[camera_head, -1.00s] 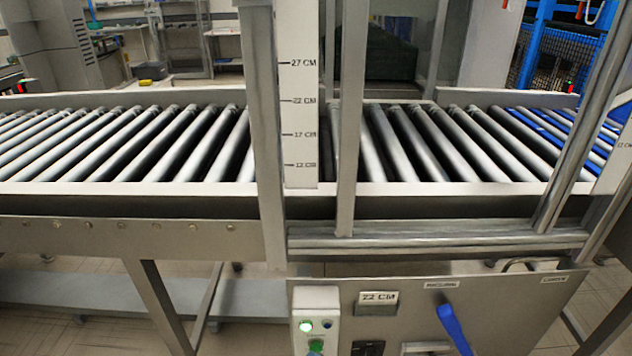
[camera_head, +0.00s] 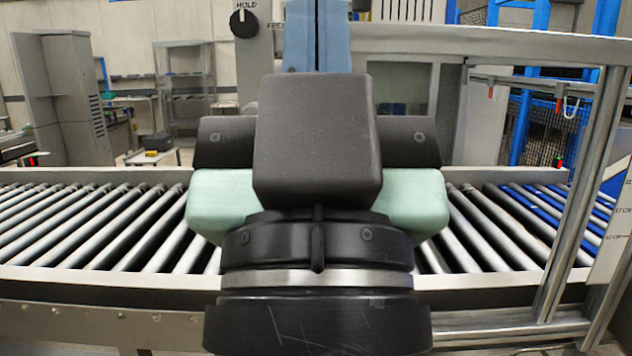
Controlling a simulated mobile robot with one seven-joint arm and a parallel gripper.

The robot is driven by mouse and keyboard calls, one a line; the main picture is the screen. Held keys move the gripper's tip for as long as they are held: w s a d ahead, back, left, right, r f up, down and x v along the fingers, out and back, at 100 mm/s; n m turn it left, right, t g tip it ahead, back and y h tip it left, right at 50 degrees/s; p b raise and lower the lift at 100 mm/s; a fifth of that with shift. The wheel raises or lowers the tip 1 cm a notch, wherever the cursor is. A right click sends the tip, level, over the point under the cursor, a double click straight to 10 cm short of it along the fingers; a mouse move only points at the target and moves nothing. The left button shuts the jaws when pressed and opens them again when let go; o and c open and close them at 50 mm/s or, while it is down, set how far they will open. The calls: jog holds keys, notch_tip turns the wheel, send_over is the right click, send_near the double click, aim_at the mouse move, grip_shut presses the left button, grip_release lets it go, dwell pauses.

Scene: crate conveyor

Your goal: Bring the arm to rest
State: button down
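My gripper (camera_head: 317,140) stands large in the middle of the view, seen from behind, above a black round wrist with a silver ring. It has a dark grey block in the centre and mint-green parts at both sides. A blue upright piece with a thin dark seam rises behind it at the top; I cannot tell whether it is the fingers. The gap between the fingertips is not clear, and I see nothing held.
A roller conveyor (camera_head: 100,225) runs across behind my gripper, which hides its middle. A metal frame post (camera_head: 580,200) stands at the right. A panel with a black knob (camera_head: 243,23) marked HOLD is at the top. No crate is visible on the bare rollers.

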notch_tip(320, 180, up, 17)
jog(key=p, duration=1.4)
jog(key=shift+p, duration=0.3)
jog(key=shift+f, duration=0.1)
